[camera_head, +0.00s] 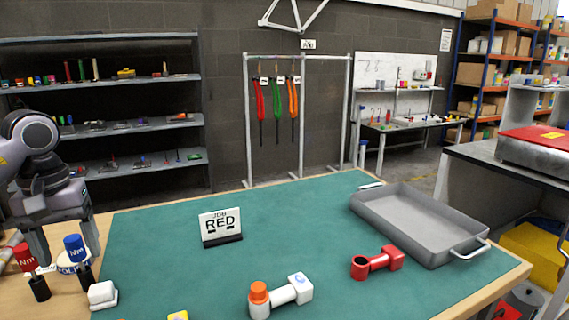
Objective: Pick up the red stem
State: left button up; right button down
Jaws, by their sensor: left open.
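The red stem (377,262) lies on the green mat (290,225) at the right front, below the grey tray. It is a short red tube with a round clamp at its left end and a blocky clamp at its right end. A white stem (280,296) with an orange part at its left end lies to its left, apart from it. My left gripper (66,258) is at the far left edge, its two fingers pointing down and spread open, with nothing between them that I can make out. It is far from the red stem. My right gripper is not in view.
A grey tray (452,256) with handles sits at the right. Red and blue bottles (75,248) and a white block (102,295) stand at the left front. The mat's middle is clear.

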aim_at(390, 257)
jog(key=k, duration=0.85)
